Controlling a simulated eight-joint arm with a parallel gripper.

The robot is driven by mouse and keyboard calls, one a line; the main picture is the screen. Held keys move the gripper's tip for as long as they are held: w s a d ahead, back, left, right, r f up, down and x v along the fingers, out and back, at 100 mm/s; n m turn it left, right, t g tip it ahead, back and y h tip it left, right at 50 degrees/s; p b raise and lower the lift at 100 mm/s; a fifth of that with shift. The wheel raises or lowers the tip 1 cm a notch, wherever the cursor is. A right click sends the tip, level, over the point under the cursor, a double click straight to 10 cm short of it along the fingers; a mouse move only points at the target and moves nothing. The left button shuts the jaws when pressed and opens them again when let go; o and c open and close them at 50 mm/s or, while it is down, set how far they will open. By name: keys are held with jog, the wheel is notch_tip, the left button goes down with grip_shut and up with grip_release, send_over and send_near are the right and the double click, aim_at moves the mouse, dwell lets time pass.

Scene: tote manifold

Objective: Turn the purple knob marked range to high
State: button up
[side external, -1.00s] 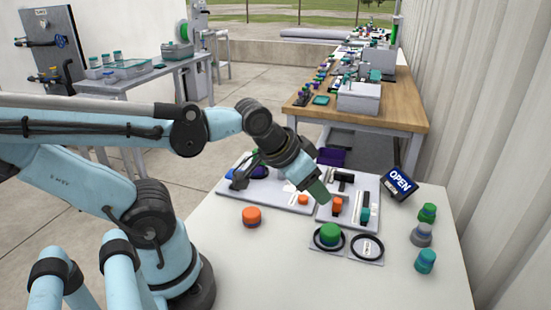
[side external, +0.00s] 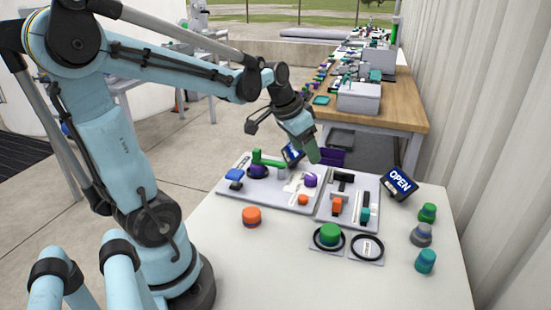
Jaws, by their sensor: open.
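A grey-white panel (side external: 285,201) lies at the back left of the white table. A small purple knob (side external: 310,181) stands near its right side, and a dark purple round part (side external: 258,171) sits farther left, beside a green lever (side external: 267,160). The markings are too small to read, so I cannot tell which part is marked range or where it points. My gripper (side external: 314,158) is open and tilted downward, above and behind the small purple knob, apart from it.
The panel also holds a blue part (side external: 234,175) and an orange button (side external: 303,200). A second panel (side external: 325,211) with sliders stands right of it. An OPEN sign (side external: 399,183), an orange cylinder (side external: 251,216), a green knob (side external: 330,235) and several loose cylinders stand around. The table front is clear.

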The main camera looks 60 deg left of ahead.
send_near(311, 176)
jog(key=shift+x, duration=4.4)
jog(key=c, duration=1)
jog(key=shift+c, duration=0.2)
